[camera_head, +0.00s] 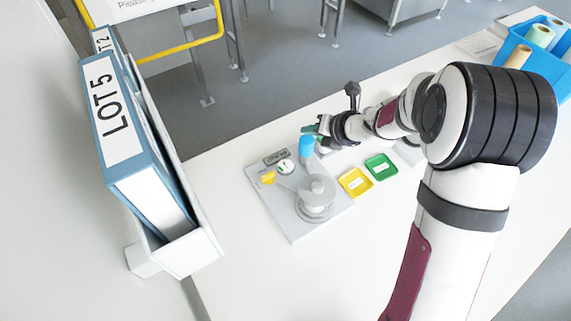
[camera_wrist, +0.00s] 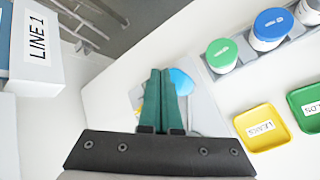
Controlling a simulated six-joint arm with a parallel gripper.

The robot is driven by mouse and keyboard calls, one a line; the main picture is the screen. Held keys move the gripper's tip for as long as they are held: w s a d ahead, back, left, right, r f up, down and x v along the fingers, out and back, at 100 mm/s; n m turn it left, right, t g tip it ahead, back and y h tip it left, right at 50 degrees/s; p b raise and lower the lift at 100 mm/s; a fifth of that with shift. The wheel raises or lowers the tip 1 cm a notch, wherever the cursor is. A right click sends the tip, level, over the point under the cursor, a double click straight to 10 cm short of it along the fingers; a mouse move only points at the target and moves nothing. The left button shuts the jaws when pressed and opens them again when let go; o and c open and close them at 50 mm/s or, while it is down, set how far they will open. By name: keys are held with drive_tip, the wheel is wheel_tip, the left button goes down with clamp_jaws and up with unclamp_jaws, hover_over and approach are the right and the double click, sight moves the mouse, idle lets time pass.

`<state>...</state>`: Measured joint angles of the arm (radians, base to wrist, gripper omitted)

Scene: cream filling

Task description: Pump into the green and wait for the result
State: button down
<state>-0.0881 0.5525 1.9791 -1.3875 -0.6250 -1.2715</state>
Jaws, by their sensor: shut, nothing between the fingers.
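My gripper (camera_head: 317,130) is shut and empty, with its green fingers (camera_wrist: 161,90) together in the wrist view. It is next to an upright blue-topped part (camera_head: 307,146) at the far edge of a grey base plate (camera_head: 293,232). That blue part shows partly behind the fingers in the wrist view (camera_wrist: 183,82); I cannot tell if they touch. The plate also bears a round dial (camera_head: 285,167), a yellow piece (camera_head: 268,178) and a grey cylindrical vessel (camera_head: 316,193). The dial's needle and green zone are too small to read.
A yellow tray (camera_wrist: 259,144) labelled LEAKS and a green tray (camera_head: 380,172) stand right of the plate. Green-capped (camera_wrist: 222,52) and blue-capped (camera_wrist: 272,24) jars stand in a grey rack. A binder holder (camera_head: 190,247) stands left. A blue bin (camera_head: 548,70) is far right.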

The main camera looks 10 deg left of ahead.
sight(305, 139)
idle(0.5)
drive_tip(key=shift+f, duration=0.45)
drive_tip(key=shift+f, duration=1.15)
idle(0.8)
drive_tip(key=shift+r, duration=1.6)
drive_tip(key=shift+r, duration=3)
